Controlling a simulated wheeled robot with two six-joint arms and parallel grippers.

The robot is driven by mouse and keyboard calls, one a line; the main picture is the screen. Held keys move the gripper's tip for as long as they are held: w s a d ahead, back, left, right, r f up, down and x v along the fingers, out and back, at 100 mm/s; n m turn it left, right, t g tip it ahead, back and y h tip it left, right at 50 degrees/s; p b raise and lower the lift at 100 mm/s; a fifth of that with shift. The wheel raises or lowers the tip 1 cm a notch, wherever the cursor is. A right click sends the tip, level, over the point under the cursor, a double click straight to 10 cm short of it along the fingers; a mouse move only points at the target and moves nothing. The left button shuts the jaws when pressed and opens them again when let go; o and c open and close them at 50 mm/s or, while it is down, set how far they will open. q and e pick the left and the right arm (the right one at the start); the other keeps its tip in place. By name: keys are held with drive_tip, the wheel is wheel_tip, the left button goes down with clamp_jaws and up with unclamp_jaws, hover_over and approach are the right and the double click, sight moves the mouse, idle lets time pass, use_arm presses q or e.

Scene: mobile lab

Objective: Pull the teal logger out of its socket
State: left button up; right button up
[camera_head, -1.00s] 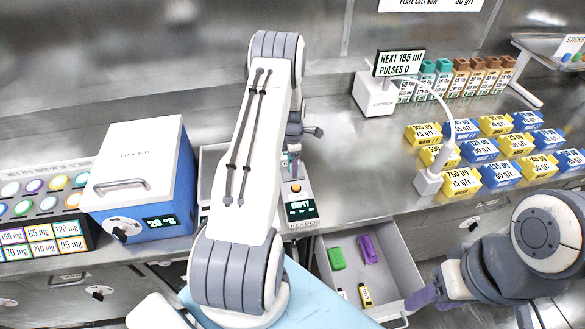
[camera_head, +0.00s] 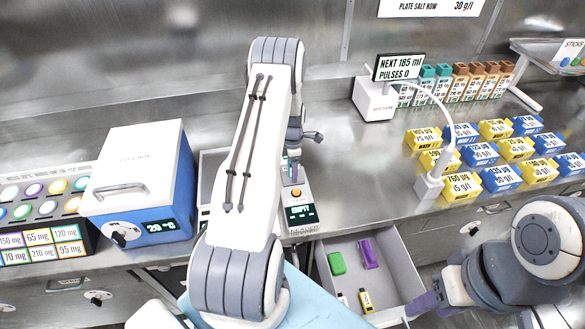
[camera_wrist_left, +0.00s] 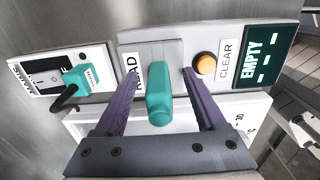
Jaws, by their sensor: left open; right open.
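The teal logger (camera_wrist_left: 158,95) stands in the READ socket plate (camera_wrist_left: 178,56) in the left wrist view, upright in the middle of the picture. My left gripper (camera_wrist_left: 155,85) is open, with one purple finger on each side of the logger. I cannot tell whether either finger touches it. In the head view my left gripper (camera_head: 294,172) is mostly hidden by my own arm, and the logger cannot be made out there. My right gripper (camera_head: 425,302) is open and empty near the open drawer at the lower right.
A teal plug (camera_wrist_left: 87,78) with a dark cable sits left of the logger. An orange CLEAR button (camera_wrist_left: 204,65) and a display reading EMPTY (camera_wrist_left: 258,50) are at its right. A cool box (camera_head: 140,185) stands left; an open drawer (camera_head: 400,262) juts out in front.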

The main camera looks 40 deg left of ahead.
idle(0.3)
use_arm(q)
clamp_jaws()
idle(1.3)
drive_tip(key=shift+r, duration=0.1)
drive_tip(key=shift+r+p, duration=1.9)
drive_tip(key=shift+r, duration=1)
